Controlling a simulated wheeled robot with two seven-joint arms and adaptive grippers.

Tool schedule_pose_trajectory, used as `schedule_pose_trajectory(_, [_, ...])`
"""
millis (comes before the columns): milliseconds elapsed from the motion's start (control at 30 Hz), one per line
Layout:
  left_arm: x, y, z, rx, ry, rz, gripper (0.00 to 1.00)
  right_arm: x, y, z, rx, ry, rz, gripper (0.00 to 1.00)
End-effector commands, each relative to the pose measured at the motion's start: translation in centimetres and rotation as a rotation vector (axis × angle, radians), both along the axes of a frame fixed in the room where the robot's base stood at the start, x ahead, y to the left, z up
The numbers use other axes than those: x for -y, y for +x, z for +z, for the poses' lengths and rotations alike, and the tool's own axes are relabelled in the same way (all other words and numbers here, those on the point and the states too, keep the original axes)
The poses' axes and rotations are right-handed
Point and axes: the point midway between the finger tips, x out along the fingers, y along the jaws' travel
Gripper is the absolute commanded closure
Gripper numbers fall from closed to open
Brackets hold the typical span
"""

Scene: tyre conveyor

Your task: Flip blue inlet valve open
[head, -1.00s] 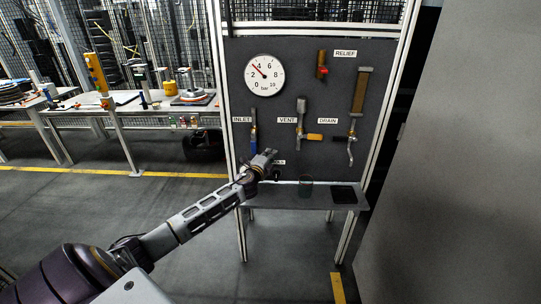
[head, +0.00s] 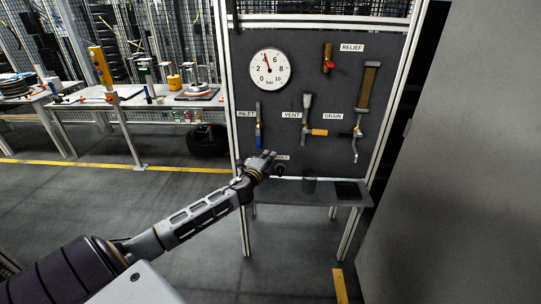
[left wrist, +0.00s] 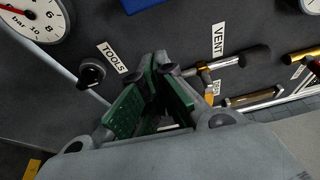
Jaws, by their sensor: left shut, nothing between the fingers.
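The inlet valve's blue handle (head: 258,139) hangs vertically, in line with its pipe, beside the INLET label (head: 246,114) on the dark panel. A blue piece, apparently this handle, shows at the top edge of the left wrist view (left wrist: 141,4). My left gripper (head: 270,156) is below and slightly right of the handle, apart from it, near the lower panel. In the left wrist view, its green-padded fingers (left wrist: 163,72) are shut and empty. The pressure gauge (head: 270,69) reads between 4 and 6 bar. My right gripper is out of view.
The vent valve (head: 306,105) and drain valve (head: 357,130) are to the right, with the red relief knob (head: 329,66) above. A black knob (left wrist: 91,73) is beside the TOOLS label.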

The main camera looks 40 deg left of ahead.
Motion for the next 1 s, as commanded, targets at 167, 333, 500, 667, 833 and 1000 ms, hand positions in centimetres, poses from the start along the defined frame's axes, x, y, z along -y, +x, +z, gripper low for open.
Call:
schedule_pose_trajectory(167, [0.3, -1.2, -0.1, -0.001, 0.001, -0.001, 1.0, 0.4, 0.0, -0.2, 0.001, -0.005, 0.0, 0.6])
schedule_pose_trajectory(333, [0.6, -2.3, -0.1, -0.001, 0.0, -0.002, 1.0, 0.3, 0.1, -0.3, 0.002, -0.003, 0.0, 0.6])
schedule_pose_trajectory(500, [0.7, -3.2, 0.0, 0.0, 0.0, -0.001, 1.0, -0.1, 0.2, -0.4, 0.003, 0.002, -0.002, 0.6])
schedule_pose_trajectory(667, [0.8, -3.6, 0.0, -0.001, 0.001, -0.001, 1.0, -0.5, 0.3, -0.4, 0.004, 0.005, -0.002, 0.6])
schedule_pose_trajectory(833, [0.8, -3.7, 0.0, 0.0, 0.001, 0.0, 1.0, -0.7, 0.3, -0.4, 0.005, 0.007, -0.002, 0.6])
schedule_pose_trajectory(1000, [0.8, -3.7, 0.0, 0.0, 0.001, -0.001, 1.0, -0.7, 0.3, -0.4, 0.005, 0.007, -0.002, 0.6])
